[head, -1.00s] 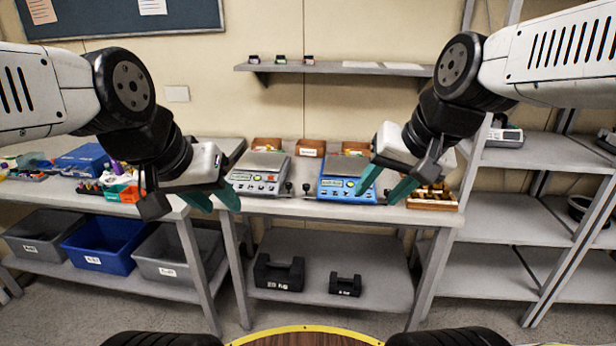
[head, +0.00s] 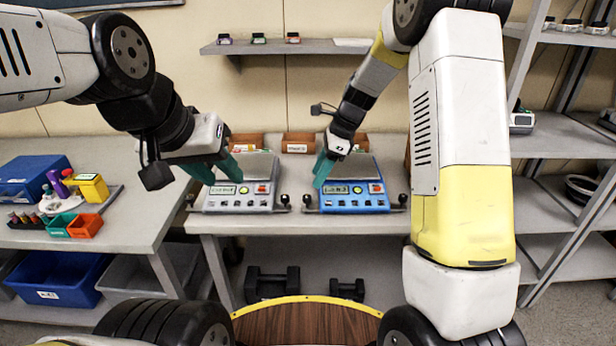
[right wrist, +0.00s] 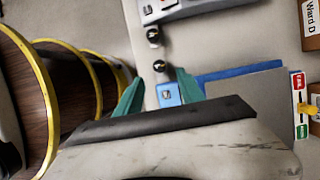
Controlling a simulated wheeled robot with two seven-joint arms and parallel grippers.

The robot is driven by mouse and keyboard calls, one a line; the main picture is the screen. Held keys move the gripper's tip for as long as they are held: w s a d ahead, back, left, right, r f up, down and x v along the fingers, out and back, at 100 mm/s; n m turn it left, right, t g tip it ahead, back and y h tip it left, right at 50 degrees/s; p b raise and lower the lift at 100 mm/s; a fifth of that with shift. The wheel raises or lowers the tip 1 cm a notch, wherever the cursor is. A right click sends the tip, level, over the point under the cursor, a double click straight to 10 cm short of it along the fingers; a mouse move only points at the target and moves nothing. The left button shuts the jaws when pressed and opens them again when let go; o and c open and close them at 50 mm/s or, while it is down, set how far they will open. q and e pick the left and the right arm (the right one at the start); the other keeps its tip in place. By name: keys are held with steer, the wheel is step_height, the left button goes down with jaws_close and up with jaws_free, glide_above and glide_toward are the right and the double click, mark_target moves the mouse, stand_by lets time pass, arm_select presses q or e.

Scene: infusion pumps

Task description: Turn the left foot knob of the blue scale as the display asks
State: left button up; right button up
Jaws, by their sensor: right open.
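The blue scale (head: 354,205) stands on the bench with a flat grey pan and a small lit display (head: 336,190) whose text is too small to read. Its left foot knob (head: 307,201) is a dark knob at the front left corner. In the right wrist view this knob (right wrist: 161,67) lies just beyond and between the fingertips, apart from them. My right gripper (head: 322,171) is open and empty above the blue scale's left front; its teal fingers also show in the right wrist view (right wrist: 160,90). My left gripper (head: 216,169) is open and empty over the grey scale.
The grey scale (head: 238,204) stands close on the left; its right knob (head: 284,201) is near the blue scale's left knob. Small wooden boxes (head: 298,143) stand behind. A side table with bins (head: 85,226) is at the left, shelving at the right.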

mark_target(307, 197)
steer(key=x, duration=0.7)
steer(key=shift+a+f, duration=0.1)
steer(key=shift+f, duration=0.15)
jaws_close()
